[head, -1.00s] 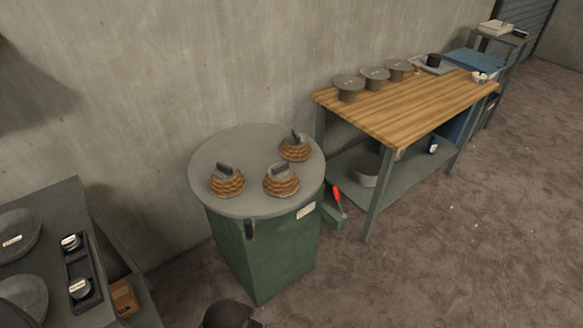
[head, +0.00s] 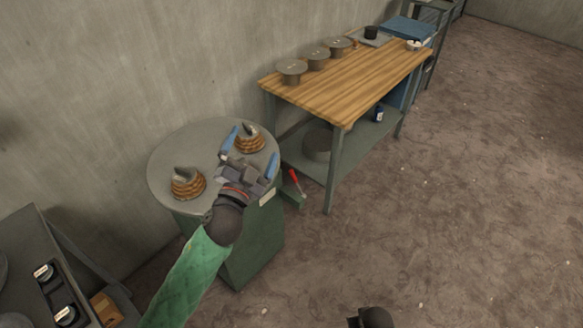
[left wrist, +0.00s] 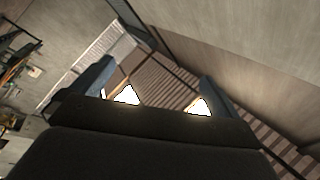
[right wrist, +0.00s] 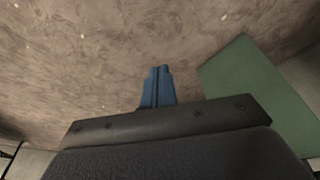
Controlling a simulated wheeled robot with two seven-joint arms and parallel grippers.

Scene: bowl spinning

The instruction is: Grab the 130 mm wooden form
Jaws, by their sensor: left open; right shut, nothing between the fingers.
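Wooden forms with grey handles stand on the round grey top of a green drum (head: 165,150). One form (head: 188,184) is at the left and another (head: 249,139) at the far right of the top. The third is hidden behind my left gripper. I cannot read any size on them. My right gripper (right wrist: 157,75) is shut and empty, above the floor.
A wooden-topped workbench (head: 350,85) with several grey round pieces stands behind and right of the drum. A red-handled tool (head: 294,181) is beside the drum. A grey table (head: 25,240) is at the lower left. The floor at right is clear.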

